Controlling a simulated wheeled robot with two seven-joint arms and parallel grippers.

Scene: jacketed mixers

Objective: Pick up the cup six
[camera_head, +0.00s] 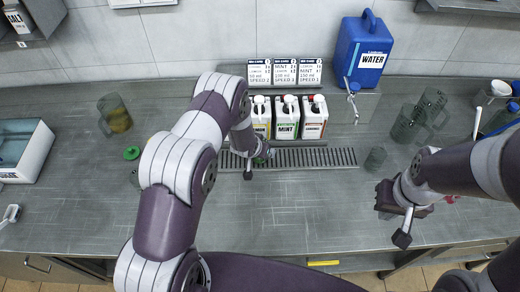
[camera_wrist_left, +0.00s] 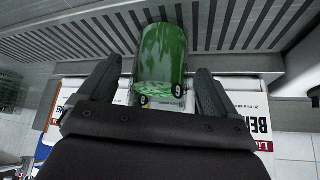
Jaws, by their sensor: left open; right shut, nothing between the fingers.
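A green cup (camera_wrist_left: 162,52) marked 6 lies between the two fingers of my left gripper (camera_wrist_left: 160,75) in the left wrist view. The fingers are open, one on each side of the cup, with a gap showing at least at the right one. In the head view my left gripper (camera_head: 259,158) is at the slotted grate in front of the bottles, and only a bit of green shows beside it. My right gripper (camera_head: 388,200) is shut and empty above the right part of the counter.
White bottles (camera_head: 286,118), one marked MINT, stand behind the grate (camera_head: 318,157). A blue WATER jug (camera_head: 362,50) stands behind right. Clear pitchers (camera_head: 405,124) and a small glass (camera_head: 375,158) are at right; another pitcher (camera_head: 116,115) is at left.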

